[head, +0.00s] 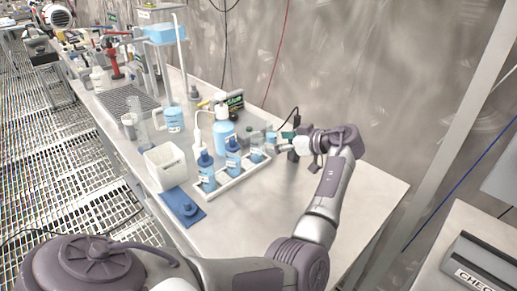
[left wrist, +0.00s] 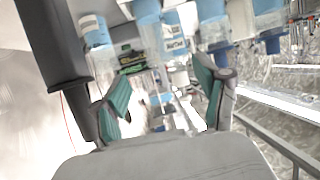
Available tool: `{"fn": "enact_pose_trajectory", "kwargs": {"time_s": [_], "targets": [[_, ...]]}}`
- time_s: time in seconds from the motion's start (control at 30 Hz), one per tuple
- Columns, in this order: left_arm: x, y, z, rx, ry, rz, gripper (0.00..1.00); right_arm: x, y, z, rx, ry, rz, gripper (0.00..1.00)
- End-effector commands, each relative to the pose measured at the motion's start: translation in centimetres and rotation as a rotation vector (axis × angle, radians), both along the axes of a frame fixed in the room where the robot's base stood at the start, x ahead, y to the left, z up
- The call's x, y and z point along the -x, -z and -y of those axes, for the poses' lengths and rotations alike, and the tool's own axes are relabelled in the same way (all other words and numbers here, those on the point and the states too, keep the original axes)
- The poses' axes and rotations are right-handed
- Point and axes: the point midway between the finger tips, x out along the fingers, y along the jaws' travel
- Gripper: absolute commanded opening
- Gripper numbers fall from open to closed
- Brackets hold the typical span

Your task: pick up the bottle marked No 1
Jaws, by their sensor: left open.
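Several blue bottles with blue caps and white labels stand in a row in a white rack (head: 240,178) on the bench. The near one (head: 206,175), the middle one (head: 232,158) and the far one (head: 257,151) show in the head view. The labels are too small to read, so I cannot tell which is No 1. My left gripper (head: 272,138) is at the far end of the row, close to the far bottle. In the left wrist view its teal-padded fingers (left wrist: 163,78) are spread with nothing held. Bottles (left wrist: 212,22) appear upside down there, beyond the fingers. My right gripper is out of view.
A larger wash bottle (head: 223,133) stands behind the rack. A white square container (head: 165,166), a blue flat item (head: 183,206) and a beaker (head: 175,120) lie to the left. The bench's right part (head: 370,195) is clear. The wall runs along the back.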

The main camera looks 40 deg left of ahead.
Motion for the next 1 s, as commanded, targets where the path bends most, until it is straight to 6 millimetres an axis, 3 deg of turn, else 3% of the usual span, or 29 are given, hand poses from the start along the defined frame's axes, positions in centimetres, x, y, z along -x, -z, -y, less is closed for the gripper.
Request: {"fn": "enact_pose_trajectory", "kwargs": {"time_s": [0.17, 0.43, 0.7, 1.0], "targets": [[0.1, 1.4, -3.0, 0.000, 0.000, -0.001, 0.73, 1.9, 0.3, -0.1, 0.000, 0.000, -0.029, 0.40], [0.2, 2.3, -5.0, 0.001, -0.001, -0.001, 0.73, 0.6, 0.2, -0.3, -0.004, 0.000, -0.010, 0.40], [0.3, 4.0, -8.4, 0.000, 0.000, 0.000, 0.73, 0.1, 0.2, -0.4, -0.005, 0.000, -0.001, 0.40], [0.3, 4.2, -8.9, 0.000, 0.001, 0.000, 0.73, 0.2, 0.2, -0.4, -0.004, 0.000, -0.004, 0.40]]}}
